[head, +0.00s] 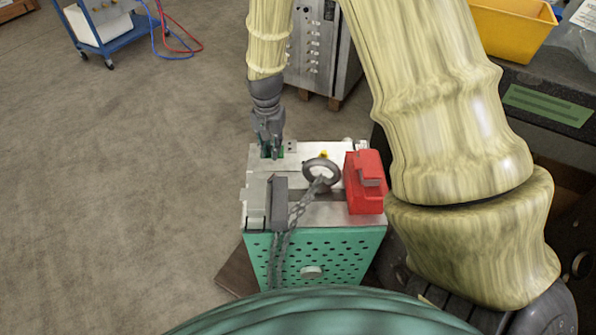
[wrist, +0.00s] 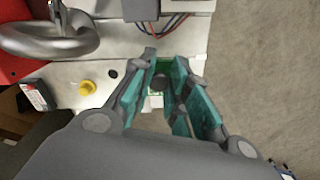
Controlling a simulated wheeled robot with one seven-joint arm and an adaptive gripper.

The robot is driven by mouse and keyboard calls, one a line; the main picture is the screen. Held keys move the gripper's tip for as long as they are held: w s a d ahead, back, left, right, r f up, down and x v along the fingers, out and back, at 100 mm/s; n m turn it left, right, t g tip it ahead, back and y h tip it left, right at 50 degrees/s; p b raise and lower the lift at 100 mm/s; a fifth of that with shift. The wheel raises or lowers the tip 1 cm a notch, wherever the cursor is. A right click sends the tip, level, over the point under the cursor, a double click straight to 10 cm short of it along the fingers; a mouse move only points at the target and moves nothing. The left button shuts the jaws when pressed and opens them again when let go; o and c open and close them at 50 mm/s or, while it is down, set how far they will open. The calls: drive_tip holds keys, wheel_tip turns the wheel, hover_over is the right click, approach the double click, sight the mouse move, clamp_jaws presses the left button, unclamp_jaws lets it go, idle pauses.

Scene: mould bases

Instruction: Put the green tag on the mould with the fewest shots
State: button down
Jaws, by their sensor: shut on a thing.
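My gripper (head: 270,153) points down at the far left corner of the near mould (head: 325,213), a pale steel block with a green perforated front panel. It is shut on the green tag (wrist: 164,66), which shows between the teal finger pads in the wrist view. In the head view only a little green shows at the fingertips. The tag is low over the mould's top; whether it touches the steel I cannot tell. A second mould (head: 318,55) stands farther back, partly hidden by my arm. A small counter (wrist: 37,95) shows on the near mould; its digits are unreadable.
On the near mould's top are a lifting ring (head: 322,172) with chain, a red box (head: 364,183), a dark block (head: 279,204) and a yellow knob (wrist: 87,87). A blue cart (head: 105,38) stands back left. A yellow bin (head: 512,27) is back right. The left floor is clear.

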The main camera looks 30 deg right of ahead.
drive_tip(key=shift+f, duration=4.65)
drive_tip(key=shift+f, duration=0.1)
drive_tip(key=c, duration=1.4)
unclamp_jaws()
drive_tip(key=shift+o, duration=0.2)
wheel_tip(320, 180, up, 12)
drive_tip(key=shift+r, duration=0.1)
